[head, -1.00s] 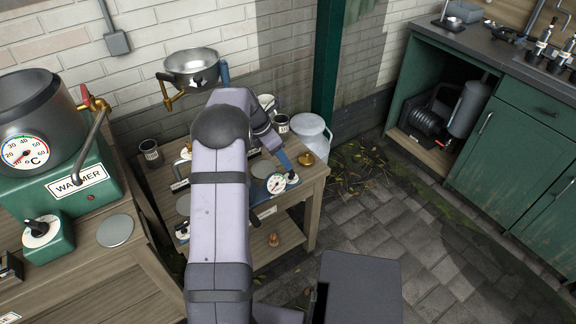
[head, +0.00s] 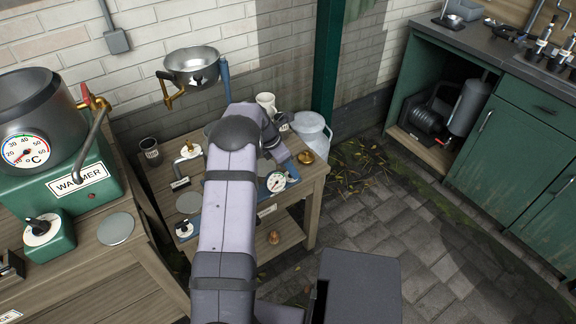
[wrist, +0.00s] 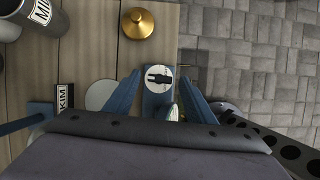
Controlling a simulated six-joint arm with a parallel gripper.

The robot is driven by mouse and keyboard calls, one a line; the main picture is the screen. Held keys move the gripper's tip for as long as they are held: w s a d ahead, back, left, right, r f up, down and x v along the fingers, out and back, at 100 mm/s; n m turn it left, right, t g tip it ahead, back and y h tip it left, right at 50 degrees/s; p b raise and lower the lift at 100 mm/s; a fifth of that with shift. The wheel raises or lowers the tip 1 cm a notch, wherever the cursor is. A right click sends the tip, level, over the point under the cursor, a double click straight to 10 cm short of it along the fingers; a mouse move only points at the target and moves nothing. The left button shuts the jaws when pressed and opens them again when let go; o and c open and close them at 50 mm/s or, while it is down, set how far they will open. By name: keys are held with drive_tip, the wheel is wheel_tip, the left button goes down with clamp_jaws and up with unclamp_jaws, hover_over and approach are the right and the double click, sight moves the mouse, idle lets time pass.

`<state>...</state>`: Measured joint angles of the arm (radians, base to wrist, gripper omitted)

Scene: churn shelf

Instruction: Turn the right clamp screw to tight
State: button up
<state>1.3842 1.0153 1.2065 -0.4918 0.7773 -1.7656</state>
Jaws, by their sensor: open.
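In the wrist view, a black bar-shaped knob on a white disc (wrist: 160,78) sits on a blue plate. It looks like a turn screw, but I cannot read a label that names it. My gripper (wrist: 160,74) is open, with one blue finger on each side of the disc; contact is not visible. In the head view, my gripper (head: 282,163) is over the right end of the small wooden table (head: 318,178). A round gauge (head: 276,181) lies just in front of it. The knob is hard to make out there.
A brass domed piece (wrist: 139,23) stands close beyond the fingers, at the table's right edge. A labelled mug (wrist: 40,14) is at upper left. The paved floor (wrist: 250,60) is free to the right. A warmer (head: 75,180) stands on the left bench.

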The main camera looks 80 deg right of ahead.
drive_tip(key=c, duration=1)
drive_tip(key=shift+c, duration=0.2)
drive_tip(key=shift+m, duration=0.4)
drive_tip(key=m, duration=0.1)
drive_tip(key=m+y, duration=0.1)
drive_tip(key=m, duration=0.1)
drive_tip(key=shift+w+d+f+g, duration=0.1)
drive_tip(key=shift+w+d+g, duration=0.1)
drive_tip(key=shift+g, duration=0.2)
drive_tip(key=shift+d+m+y+b, duration=0.25)
drive_tip(key=shift+m+y+b, duration=0.45)
drive_tip(key=shift+m, duration=0.8)
drive_tip(key=shift+m+b, duration=0.6)
